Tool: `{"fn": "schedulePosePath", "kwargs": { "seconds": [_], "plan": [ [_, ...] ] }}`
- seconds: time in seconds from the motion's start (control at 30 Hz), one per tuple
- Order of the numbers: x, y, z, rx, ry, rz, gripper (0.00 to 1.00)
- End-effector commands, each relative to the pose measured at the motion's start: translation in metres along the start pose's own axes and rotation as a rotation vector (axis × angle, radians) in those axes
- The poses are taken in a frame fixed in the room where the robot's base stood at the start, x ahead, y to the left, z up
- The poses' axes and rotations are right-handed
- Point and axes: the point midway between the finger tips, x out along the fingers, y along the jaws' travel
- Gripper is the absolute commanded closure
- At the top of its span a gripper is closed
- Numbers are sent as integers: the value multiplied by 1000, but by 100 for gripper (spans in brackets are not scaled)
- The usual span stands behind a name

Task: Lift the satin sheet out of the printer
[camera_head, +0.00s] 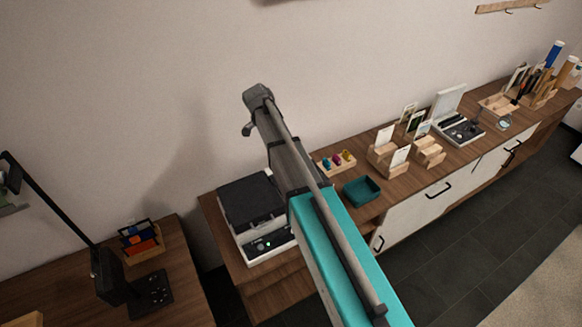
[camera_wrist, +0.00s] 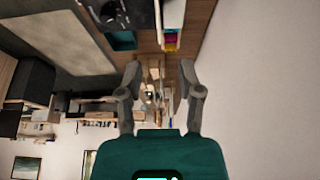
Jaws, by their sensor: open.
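The printer (camera_head: 250,203) stands at the left end of the long cabinet. It has a black top and a white body with a small control panel at its front. I cannot make out the satin sheet in the head view. My arm crosses in front of the printer's right side and hides part of it. My gripper (camera_wrist: 159,66) shows in the wrist view with its fingers apart and nothing between them. I cannot pick out its fingers in the head view.
A teal tray (camera_head: 362,190) and a rack of coloured bottles (camera_head: 337,162) stand right of the printer. Wooden card holders (camera_head: 388,150) are farther along the cabinet (camera_head: 325,220). A separate table (camera_head: 185,277) at left holds a black stand (camera_head: 112,280). The wall is close behind.

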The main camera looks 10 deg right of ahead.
Motion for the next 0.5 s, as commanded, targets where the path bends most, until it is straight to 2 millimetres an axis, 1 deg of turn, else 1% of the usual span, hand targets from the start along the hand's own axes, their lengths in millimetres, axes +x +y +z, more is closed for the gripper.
{"fn": "schedulePosePath", "kwargs": {
  "seconds": [0.27, 0.5],
  "plan": [
    [10, 0, 0, 0, 0, 0, 53],
    [29, 0, 1, 0, 0, 0, 53]
  ]
}}
